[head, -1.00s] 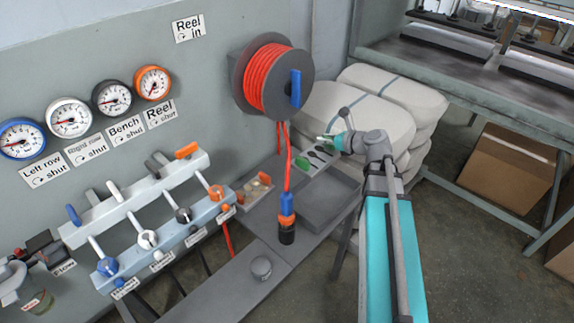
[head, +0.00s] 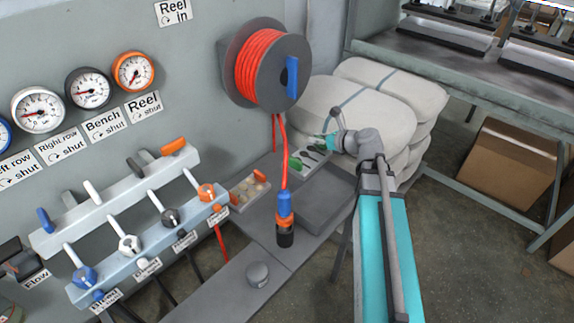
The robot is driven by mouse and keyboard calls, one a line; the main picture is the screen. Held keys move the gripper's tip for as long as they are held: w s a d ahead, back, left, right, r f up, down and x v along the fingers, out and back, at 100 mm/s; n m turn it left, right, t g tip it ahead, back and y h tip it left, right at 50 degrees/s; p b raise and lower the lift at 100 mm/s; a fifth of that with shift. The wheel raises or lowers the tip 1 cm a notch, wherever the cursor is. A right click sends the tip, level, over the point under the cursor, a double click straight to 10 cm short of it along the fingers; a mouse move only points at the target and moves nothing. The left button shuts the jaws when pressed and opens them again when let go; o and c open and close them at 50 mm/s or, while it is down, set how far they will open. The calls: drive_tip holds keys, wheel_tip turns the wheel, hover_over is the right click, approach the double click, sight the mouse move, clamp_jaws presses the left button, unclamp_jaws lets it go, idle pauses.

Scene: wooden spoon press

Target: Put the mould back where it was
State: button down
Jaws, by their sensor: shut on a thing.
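My gripper (head: 325,141) is at the end of my arm in the head view, in front of the white sacks and just over the back end of a pale rack (head: 318,167). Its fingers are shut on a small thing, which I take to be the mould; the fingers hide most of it. The rack holds a green piece (head: 295,164) and dark, spoon-like shapes (head: 312,156). I cannot tell whether the held thing touches the rack.
A grey shallow tray (head: 325,205) lies in front of the rack. A hose with a blue and orange coupling (head: 285,205) hangs from the red reel (head: 262,68) to its left. A small box of pieces (head: 250,190) stands further left. White sacks (head: 365,105) are close behind.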

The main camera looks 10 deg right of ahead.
drive_tip(key=shift+w, duration=0.1)
drive_tip(key=shift+w+a+f+b, duration=0.6)
drive_tip(key=shift+w+f+b, duration=0.9)
drive_tip(key=shift+w, duration=0.6)
drive_tip(key=shift+w+a+f+b, duration=0.6)
drive_tip(key=shift+w+f+b, duration=0.95)
drive_tip(key=shift+w, duration=0.5)
drive_tip(key=shift+w+a+f+b, duration=0.6)
drive_tip(key=shift+w+f+b, duration=0.9)
drive_tip(key=shift+w, duration=0.6)
drive_tip(key=shift+w+a+f+b, duration=0.1)
drive_tip(key=shift+w+f+b, duration=0.25)
drive_tip(key=shift+f+b, duration=1.65)
drive_tip(key=c, duration=0.6)
unclamp_jaws()
